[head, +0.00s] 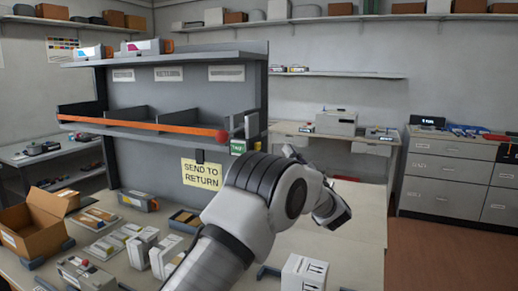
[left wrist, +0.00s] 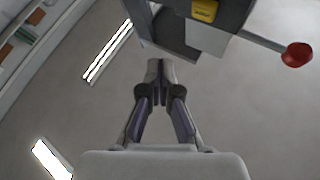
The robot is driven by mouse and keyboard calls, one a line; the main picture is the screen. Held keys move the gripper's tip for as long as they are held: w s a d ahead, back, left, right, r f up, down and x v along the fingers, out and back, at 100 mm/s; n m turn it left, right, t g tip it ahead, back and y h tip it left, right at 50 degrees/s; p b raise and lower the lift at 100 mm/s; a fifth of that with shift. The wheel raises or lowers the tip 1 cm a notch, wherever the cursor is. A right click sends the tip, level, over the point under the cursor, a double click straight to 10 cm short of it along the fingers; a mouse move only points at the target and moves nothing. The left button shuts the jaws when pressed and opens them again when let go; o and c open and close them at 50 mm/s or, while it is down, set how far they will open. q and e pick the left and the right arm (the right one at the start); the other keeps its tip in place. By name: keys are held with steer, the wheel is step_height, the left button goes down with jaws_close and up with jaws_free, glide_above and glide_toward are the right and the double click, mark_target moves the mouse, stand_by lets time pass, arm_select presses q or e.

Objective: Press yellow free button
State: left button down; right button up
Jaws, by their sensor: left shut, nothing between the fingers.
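A small yellow piece with dark marking, which looks like the yellow button (left wrist: 205,10), sits on a grey housing at the top of the left wrist view. My right gripper is not in view.
An orange bar with a red knob (head: 221,136) runs along the grey shelf unit (head: 185,85); the red knob also shows in the left wrist view (left wrist: 298,54). A yellow sign (head: 202,174) hangs below. Cartridges and an open cardboard box (head: 40,222) are on the table.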

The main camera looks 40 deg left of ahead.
arm_select(q)
steer(key=shift+s+a, duration=0.25)
steer(key=shift+a, duration=0.65)
steer(key=shift+s+a, duration=0.25)
steer(key=shift+a, duration=0.7)
steer(key=shift+s+a, duration=0.25)
steer(key=shift+a, duration=0.65)
steer(key=shift+a, duration=0.1)
steer(key=shift+s+a, duration=0.1)
steer(key=shift+a, duration=0.25)
steer(key=shift+s+a, duration=0.15)
steer(key=shift+a, duration=0.4)
steer(key=shift+d, duration=0.1)
steer(key=shift+w+d, duration=0.25)
steer(key=shift+d, duration=0.6)
steer(key=shift+w+d, duration=0.2)
steer(key=shift+d, duration=0.6)
steer(key=shift+w+d, duration=0.2)
steer(key=shift+d, duration=0.65)
steer(key=shift+w+d, duration=0.2)
steer(key=shift+d, duration=0.6)
